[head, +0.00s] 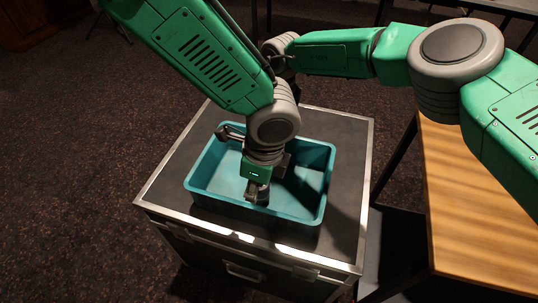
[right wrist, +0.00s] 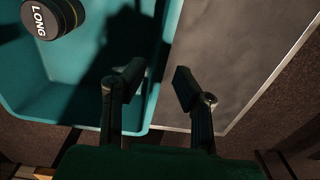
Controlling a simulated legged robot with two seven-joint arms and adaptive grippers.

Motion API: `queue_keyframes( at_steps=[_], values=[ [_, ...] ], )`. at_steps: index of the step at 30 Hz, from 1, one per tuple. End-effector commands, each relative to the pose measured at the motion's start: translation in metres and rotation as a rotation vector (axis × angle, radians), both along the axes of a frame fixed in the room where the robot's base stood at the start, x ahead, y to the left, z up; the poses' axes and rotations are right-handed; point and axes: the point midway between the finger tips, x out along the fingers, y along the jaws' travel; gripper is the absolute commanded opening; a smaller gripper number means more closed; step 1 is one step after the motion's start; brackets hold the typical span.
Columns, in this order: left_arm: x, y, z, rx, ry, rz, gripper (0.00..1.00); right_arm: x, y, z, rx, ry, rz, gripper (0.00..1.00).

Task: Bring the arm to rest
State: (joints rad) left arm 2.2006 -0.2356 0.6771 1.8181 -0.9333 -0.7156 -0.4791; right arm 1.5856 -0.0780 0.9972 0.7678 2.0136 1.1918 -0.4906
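In the head view my left arm reaches down from the top left. Its gripper (head: 258,193) points down inside the teal bin (head: 202,197). Its fingertips are small and dark, so I cannot tell whether they are open or shut. My right arm comes in from the right and passes behind the left arm, which hides most of its hand. In the right wrist view my right gripper (right wrist: 158,82) has its fingers apart with nothing between them, over the edge of the bin (right wrist: 154,75).
The bin stands on a dark metal-edged case (head: 345,150). A wooden tabletop (head: 470,215) is at the right. A dark round thing lettered "LONG" (right wrist: 48,17) shows in the right wrist view; I cannot tell what it is. Carpeted floor lies open at the left.

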Motion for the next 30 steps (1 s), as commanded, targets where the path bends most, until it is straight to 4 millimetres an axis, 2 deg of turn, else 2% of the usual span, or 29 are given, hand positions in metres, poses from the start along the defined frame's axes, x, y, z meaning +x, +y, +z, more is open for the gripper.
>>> queue_keyframes(
  at_steps=[3, 6, 23, 26, 30],
  values=[
    [0.000, 0.000, 0.000, 0.000, 0.000, 0.000, 0.26, 0.001, -0.001, 0.014, -0.001, 0.000, 0.000, 0.26],
    [0.000, 0.000, 0.000, 0.000, 0.000, 0.000, 0.26, 0.000, 0.000, 0.019, -0.001, 0.001, 0.000, 0.26],
    [0.000, 0.000, 0.001, 0.000, 0.000, 0.000, 0.26, 0.000, 0.000, 0.022, -0.001, 0.001, 0.000, 0.26],
    [0.000, 0.000, 0.011, 0.000, 0.000, 0.000, 0.26, 0.000, 0.000, 0.031, -0.001, 0.001, 0.000, 0.26],
    [0.000, 0.000, 0.037, 0.000, -0.001, 0.000, 0.26, 0.000, 0.000, 0.058, 0.000, 0.001, 0.000, 0.26]
  ],
)
